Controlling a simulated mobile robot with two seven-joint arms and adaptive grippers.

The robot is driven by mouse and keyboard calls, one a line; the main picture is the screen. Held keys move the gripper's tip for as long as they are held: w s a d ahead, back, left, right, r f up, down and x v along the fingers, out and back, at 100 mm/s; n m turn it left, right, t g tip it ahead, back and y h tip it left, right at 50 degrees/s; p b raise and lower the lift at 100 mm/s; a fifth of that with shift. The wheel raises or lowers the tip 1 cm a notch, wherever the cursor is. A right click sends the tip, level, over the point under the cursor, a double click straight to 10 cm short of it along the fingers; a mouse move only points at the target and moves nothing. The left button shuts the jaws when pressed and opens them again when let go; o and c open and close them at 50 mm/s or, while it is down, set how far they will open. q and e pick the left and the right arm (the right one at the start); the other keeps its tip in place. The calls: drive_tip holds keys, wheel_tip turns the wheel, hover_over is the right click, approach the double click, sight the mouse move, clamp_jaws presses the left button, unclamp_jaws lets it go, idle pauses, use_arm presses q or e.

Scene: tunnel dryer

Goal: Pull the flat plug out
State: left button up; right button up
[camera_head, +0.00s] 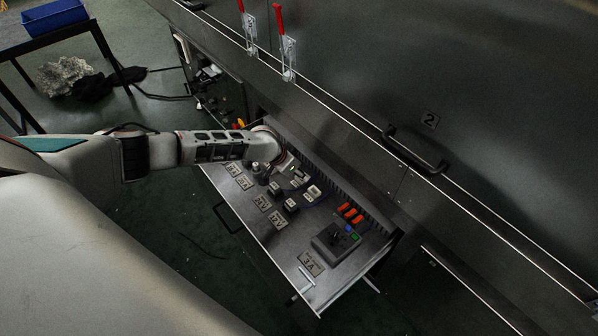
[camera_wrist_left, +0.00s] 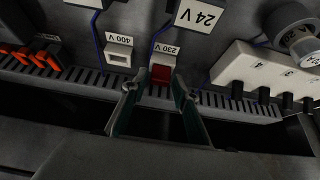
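A white block labelled 230 V (camera_wrist_left: 165,57) has a red piece (camera_wrist_left: 161,73) at its lower opening in the left wrist view; I cannot tell for sure whether this is the flat plug. My left gripper (camera_wrist_left: 158,88) is open, one finger on each side of the red piece, with small gaps visible. In the head view my left gripper (camera_head: 288,168) reaches over the panel (camera_head: 298,283) and hides part of it. A white block labelled 400 V (camera_wrist_left: 118,53) stands beside the 230 V one. My right gripper is not in view.
Orange connectors (camera_head: 350,212) and a dark box with a knob (camera_head: 335,240) lie along the panel. A white strip with several dark pins (camera_wrist_left: 262,80) is close on the right in the wrist view. A slotted duct (camera_wrist_left: 220,102) and the dryer wall with a handle (camera_head: 415,150) border the panel.

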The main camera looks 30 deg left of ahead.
use_arm(q)
clamp_jaws()
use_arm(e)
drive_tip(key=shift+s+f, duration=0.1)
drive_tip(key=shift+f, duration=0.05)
